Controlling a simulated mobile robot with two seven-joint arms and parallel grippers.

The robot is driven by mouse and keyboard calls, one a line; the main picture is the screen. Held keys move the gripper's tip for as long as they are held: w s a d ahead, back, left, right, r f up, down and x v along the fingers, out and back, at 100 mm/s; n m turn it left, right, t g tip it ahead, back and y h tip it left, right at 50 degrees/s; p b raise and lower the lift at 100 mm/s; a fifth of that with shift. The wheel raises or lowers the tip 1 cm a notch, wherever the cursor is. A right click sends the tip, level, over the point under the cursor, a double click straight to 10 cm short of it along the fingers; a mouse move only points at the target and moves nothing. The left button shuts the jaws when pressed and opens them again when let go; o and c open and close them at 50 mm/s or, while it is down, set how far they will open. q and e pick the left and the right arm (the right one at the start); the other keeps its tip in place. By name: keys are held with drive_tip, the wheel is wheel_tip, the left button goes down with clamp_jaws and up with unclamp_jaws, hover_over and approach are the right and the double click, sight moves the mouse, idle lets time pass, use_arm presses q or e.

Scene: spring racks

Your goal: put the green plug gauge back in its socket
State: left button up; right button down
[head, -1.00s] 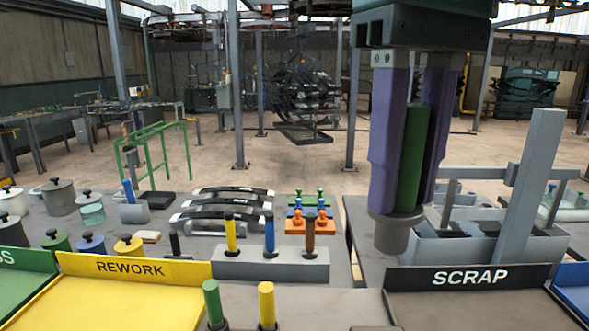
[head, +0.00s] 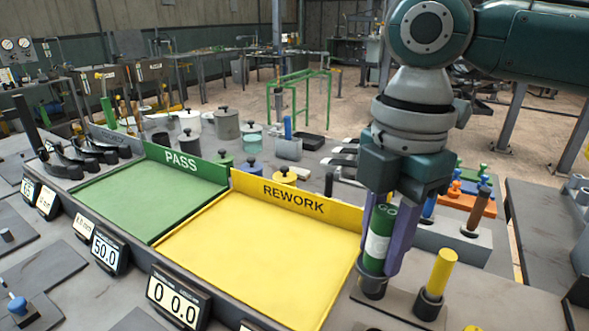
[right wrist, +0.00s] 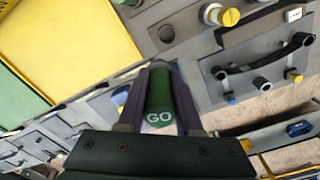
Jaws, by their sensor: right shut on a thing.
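My right gripper (head: 385,265) is shut on the green plug gauge (head: 377,258), which has GO near its top and a pale band around it. The gauge is about upright, its dark collar (head: 373,287) low over the grey plate at front right. I cannot tell whether its lower end is in a socket. In the right wrist view the green gauge (right wrist: 160,95) lies between the two purple fingers, and its far end is hidden. A yellow plug gauge (head: 440,272) stands in a dark collar just right of it. My left gripper is not in view.
The yellow REWORK tray (head: 255,255) is left of the gauge and the green PASS tray (head: 140,200) beyond it. A grey block (head: 460,240) with blue and orange-brown gauges stands behind. Another yellow top (head: 474,328) shows at the lower edge.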

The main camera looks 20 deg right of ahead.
drive_tip(key=f+n+b, duration=0.2)
drive_tip(key=f, duration=0.1)
drive_tip(key=d+f+n+b, duration=0.1)
drive_tip(key=f+n, duration=0.1)
drive_tip(key=f, duration=0.2)
drive_tip(key=s+d+f+n+b, duration=0.1)
drive_tip(key=f+n+b, duration=0.1)
drive_tip(key=f, duration=0.2)
drive_tip(key=shift+f+b, duration=0.15)
drive_tip(key=shift+b, duration=0.2)
drive_tip(key=shift+w+d+f, duration=0.1)
drive_tip(key=shift+f, duration=0.05)
idle(0.4)
drive_tip(key=shift+p, duration=0.4)
idle(1.0)
drive_tip(key=shift+f, duration=0.25)
idle(0.7)
